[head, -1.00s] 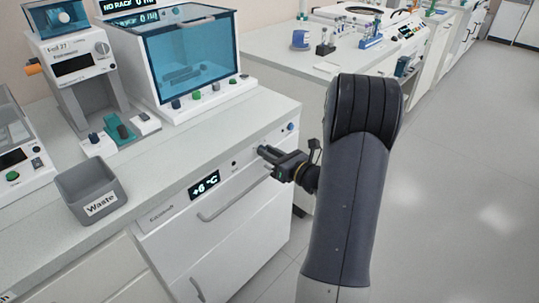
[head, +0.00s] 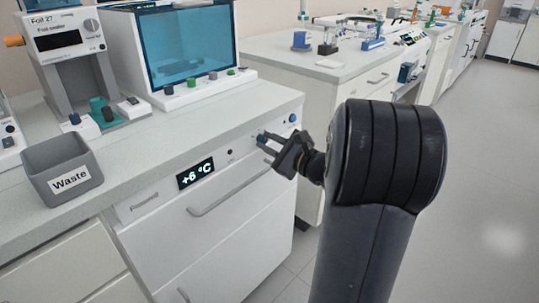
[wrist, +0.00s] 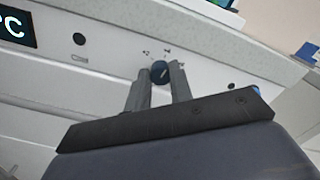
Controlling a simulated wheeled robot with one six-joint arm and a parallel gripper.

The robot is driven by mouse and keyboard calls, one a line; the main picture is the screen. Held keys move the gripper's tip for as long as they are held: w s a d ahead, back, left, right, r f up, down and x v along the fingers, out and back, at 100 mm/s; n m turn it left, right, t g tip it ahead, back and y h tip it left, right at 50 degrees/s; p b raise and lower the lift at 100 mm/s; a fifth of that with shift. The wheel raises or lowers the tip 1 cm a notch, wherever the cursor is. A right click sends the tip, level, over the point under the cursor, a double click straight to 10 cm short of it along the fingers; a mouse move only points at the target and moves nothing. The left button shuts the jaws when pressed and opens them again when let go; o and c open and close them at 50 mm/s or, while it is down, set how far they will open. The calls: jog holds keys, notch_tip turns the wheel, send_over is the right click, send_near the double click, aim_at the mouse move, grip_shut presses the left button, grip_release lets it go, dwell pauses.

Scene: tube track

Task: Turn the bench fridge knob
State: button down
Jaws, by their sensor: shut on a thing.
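The bench fridge (head: 205,245) is a white unit under the bench top, with a display (head: 195,173) reading +6 °C. In the wrist view its dark blue knob (wrist: 160,71) sits on the front panel, with small marks around it. My gripper (wrist: 161,78) has one finger on either side of the knob and is shut on it. In the head view my gripper (head: 264,142) meets the right part of the fridge panel, and its fingers largely hide the knob there.
A handle bar (head: 230,190) runs across the fridge front below the display. A grey waste bin (head: 62,172) and a blue-windowed device (head: 185,50) stand on the bench top. The floor (head: 480,190) to the right is clear.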

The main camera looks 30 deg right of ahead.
jog(key=shift+f+n+b, duration=0.1)
jog(key=shift+n+b, duration=0.7)
jog(key=shift+b, duration=0.15)
jog(key=c, duration=1.3)
grip_release()
jog(key=shift+o, duration=0.2)
jog(key=p+v, duration=0.1)
jog(key=v, duration=1)
jog(key=shift+p, duration=0.3)
jog(key=shift+w+a, duration=0.1)
